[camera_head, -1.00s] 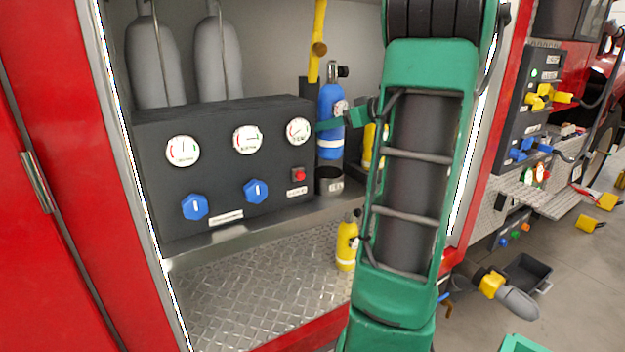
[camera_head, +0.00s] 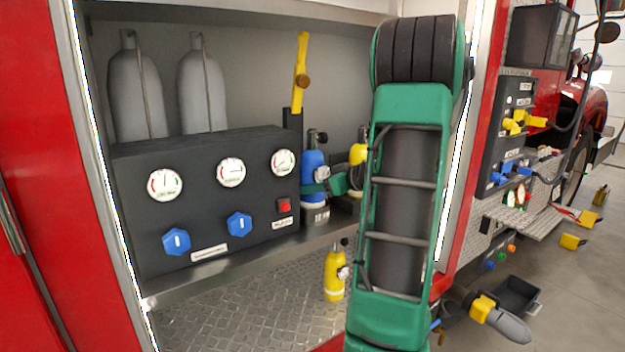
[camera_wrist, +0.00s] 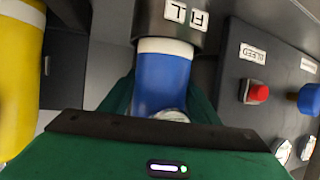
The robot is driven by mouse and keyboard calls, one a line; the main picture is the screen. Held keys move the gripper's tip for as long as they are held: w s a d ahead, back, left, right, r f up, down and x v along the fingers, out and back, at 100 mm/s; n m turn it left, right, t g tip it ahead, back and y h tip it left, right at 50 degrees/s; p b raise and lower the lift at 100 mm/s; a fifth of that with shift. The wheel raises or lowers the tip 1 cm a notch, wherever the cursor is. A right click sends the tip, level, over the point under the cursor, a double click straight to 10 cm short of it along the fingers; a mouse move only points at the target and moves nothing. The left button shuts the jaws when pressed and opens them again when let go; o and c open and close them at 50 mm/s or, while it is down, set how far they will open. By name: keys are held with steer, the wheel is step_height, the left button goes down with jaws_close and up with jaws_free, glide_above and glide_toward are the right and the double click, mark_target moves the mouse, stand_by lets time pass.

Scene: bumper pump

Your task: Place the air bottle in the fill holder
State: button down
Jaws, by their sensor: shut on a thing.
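The blue air bottle (camera_head: 312,167) stands upright beside the black gauge panel, its lower end at the dark fill holder (camera_head: 315,216). In the wrist view the bottle (camera_wrist: 160,78) enters the mouth of the holder labelled FILL (camera_wrist: 165,25), with its white band right at the rim. How deep the bottle sits is hidden. My green gripper (camera_head: 328,181) is shut on the bottle's body from the right, partly hidden by my arm. In the wrist view its fingers (camera_wrist: 165,103) lie on both sides of the bottle.
The gauge panel (camera_head: 205,205) has blue knobs and a red button (camera_head: 284,205) close to the holder. A yellow bottle (camera_head: 357,155) is just right of the gripper. Another yellow bottle (camera_head: 334,275) stands on the diamond-plate floor (camera_head: 240,310), which is mostly clear.

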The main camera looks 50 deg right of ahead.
stand_by(0.3)
steer(key=c, duration=0.6)
jaws_free()
steer(key=shift+f, duration=0.15)
steer(key=shift+c, duration=0.2)
steer(key=shift+s, duration=0.1)
steer(key=a+v, duration=0.1)
steer(key=v, duration=1.1)
steer(key=a+f+m+g+y, duration=0.1)
steer(key=a+f+g, duration=0.35)
steer(key=a, duration=0.35)
steer(key=a+f+m+g, duration=0.1)
steer(key=a+f+g, duration=0.2)
steer(key=a+f, duration=0.3)
steer(key=s+a+f+m+g, duration=0.1)
steer(key=s+a+m+g, duration=0.1)
steer(key=s+a, duration=0.3)
steer(key=s+a+f+m+g+h, duration=0.1)
steer(key=s+a+f+m+g, duration=0.1)
steer(key=s, duration=0.9)
steer(key=a+m+g, duration=0.1)
steer(key=a+g, duration=0.1)
steer(key=a, duration=0.1)
steer(key=shift+s+h, duration=0.25)
steer(key=shift+h, duration=0.05)
